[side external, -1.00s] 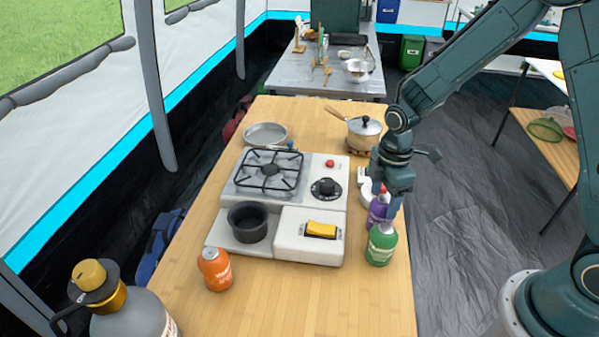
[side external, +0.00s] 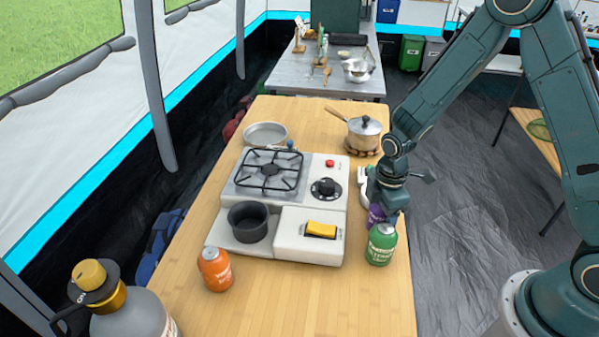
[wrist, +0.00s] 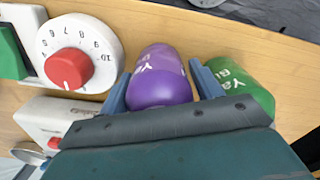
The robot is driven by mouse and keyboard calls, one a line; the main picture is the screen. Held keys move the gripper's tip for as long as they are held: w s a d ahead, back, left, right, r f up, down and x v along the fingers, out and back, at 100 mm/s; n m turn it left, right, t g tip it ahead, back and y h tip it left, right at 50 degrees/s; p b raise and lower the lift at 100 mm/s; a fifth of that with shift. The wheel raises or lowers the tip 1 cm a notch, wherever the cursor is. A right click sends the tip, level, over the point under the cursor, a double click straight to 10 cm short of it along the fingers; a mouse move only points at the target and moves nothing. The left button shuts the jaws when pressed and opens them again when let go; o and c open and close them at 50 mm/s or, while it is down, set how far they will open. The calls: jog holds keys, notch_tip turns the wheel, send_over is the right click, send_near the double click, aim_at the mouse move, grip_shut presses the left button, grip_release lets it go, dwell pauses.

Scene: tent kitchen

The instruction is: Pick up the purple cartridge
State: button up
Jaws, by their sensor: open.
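The purple cartridge (side external: 377,216) stands on the wooden table to the right of the stove, mostly hidden behind my gripper and the green cartridge in the side view. In the wrist view the purple cartridge (wrist: 160,80) lies between my two open fingers, one on each side of it. My gripper (side external: 386,208) is low over it and pointing down; its fingers (wrist: 160,88) show in the wrist view. I cannot tell whether either finger touches it. The green cartridge (side external: 381,245) stands right beside it, close to the right finger in the wrist view (wrist: 240,85).
The stove (side external: 300,215) is left of my gripper. A white timer with a red knob (wrist: 75,60) sits close to the purple cartridge. A lidded pot (side external: 363,134) is behind, and an orange cartridge (side external: 215,268) stands front left.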

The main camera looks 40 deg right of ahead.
dwell(0.5)
jog(key=c, duration=0.9)
notch_tip(320, 180, up, 20)
jog(key=shift+f, duration=0.1)
dwell(0.4)
jog(key=shift+f, duration=0.1)
dwell(0.5)
jog(key=shift+w+d+f+m, duration=0.2)
jog(key=shift+w+f+m, duration=0.35)
jog(key=shift+f+m, duration=1.8)
jog(key=shift+w+d+f+m, duration=0.15)
jog(key=shift+w+f+m, duration=0.45)
jog(key=shift+f+m, duration=1.7)
jog(key=shift+w+d+f+m, duration=0.2)
jog(key=shift+w+f+m, duration=0.35)
jog(key=shift+f+m, duration=1.75)
